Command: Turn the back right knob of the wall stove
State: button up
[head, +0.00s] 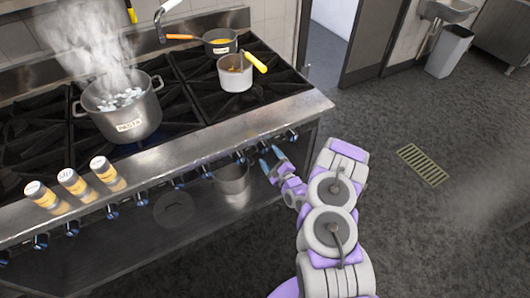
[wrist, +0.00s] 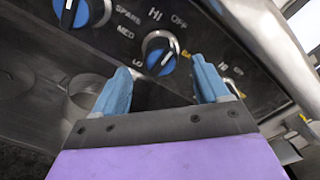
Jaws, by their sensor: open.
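The wall stove (head: 185,150) has a row of blue-and-silver knobs along its front edge. My gripper (head: 271,159) is at the right part of this row, open and empty. In the wrist view, one blue knob (wrist: 161,54) shows just beyond and between the two blue fingertips (wrist: 163,80), with HI, MED, LO and OFF printed around it. No contact with it is visible. Another knob (wrist: 231,86) is partly hidden behind the right finger. The rightmost knob in the head view (head: 291,135) is just right of my gripper. The knob labels cannot be read fully.
A steaming pot (head: 124,112) stands on the left burners. A white saucepan (head: 235,75) and a dark pan (head: 220,42) are at the right. Several spice jars (head: 73,184) line the front ledge. The floor (head: 430,230) at the right is clear.

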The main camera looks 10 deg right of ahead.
aim_at(266, 152)
jog(key=shift+b+x, duration=0.5)
jog(key=shift+x, duration=1.8)
jog(key=shift+c, duration=0.2)
jog(key=c, duration=1)
